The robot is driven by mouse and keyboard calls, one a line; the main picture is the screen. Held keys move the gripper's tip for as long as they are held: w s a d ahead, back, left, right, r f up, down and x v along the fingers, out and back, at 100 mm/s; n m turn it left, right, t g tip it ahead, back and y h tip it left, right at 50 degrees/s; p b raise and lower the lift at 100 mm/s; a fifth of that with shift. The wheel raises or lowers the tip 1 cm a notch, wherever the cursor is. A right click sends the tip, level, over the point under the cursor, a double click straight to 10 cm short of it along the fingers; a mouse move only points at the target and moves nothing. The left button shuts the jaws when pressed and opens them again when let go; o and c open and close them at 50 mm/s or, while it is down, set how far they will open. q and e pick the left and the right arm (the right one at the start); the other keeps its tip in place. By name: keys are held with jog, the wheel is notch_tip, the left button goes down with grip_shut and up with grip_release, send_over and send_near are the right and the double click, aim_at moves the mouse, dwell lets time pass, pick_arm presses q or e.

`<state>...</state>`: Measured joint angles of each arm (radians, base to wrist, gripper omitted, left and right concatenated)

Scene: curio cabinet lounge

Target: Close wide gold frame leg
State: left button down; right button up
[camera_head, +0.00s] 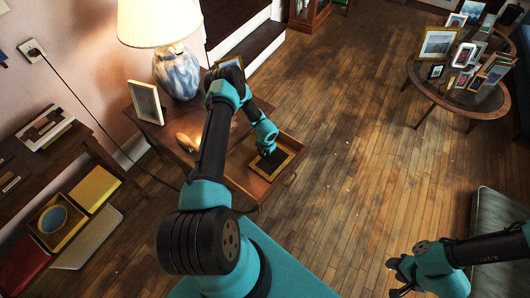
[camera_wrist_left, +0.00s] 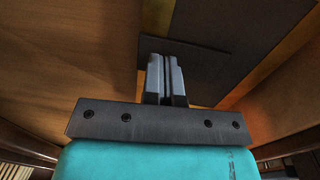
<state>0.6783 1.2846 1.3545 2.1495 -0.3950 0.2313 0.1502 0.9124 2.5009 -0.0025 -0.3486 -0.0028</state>
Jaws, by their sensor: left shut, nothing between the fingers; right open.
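The wide gold frame (camera_head: 285,162) lies face down in the open drawer (camera_head: 264,193) of the side table. Its dark leg (camera_head: 268,165) shows on the back of the frame, partly hidden by my left gripper in the head view. In the left wrist view the leg (camera_wrist_left: 208,72) is a dark panel against the brown back (camera_wrist_left: 240,20). My left gripper (camera_head: 267,153) is shut and empty, pointing down over the leg; I cannot tell if it touches. Its closed fingers (camera_wrist_left: 165,62) overlap the leg in the wrist view. My right gripper (camera_head: 394,277) is open and empty, far from the drawer.
A lamp (camera_head: 177,72) and a white frame (camera_head: 146,102) stand on the side table, beside an orange-brown object (camera_head: 188,138). A round table (camera_head: 430,90) with several frames is at the upper right. A shelf (camera_head: 20,190) is at the left. The middle floor is clear.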

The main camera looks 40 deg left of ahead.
pick_arm(q)
jog(key=shift+a+r, duration=0.1)
jog(key=shift+r, duration=0.05)
notch_tip(320, 180, up, 14)
dwell(0.8)
dwell(0.4)
jog(key=s+d+r+m+h, duration=0.2)
jog(key=s+d+m, duration=0.6)
jog(key=d+m, duration=0.5)
jog(key=s+d+r+m+h, duration=0.2)
jog(key=s+d+r+m, duration=0.3)
jog(key=m, duration=1.6)
jog(key=s+d, duration=0.4)
jog(key=d, duration=0.3)
jog(key=shift+s+d+t+h, duration=0.25)
jog(key=shift+d+t+h, duration=0.05)
jog(key=shift+d+t, duration=0.1)
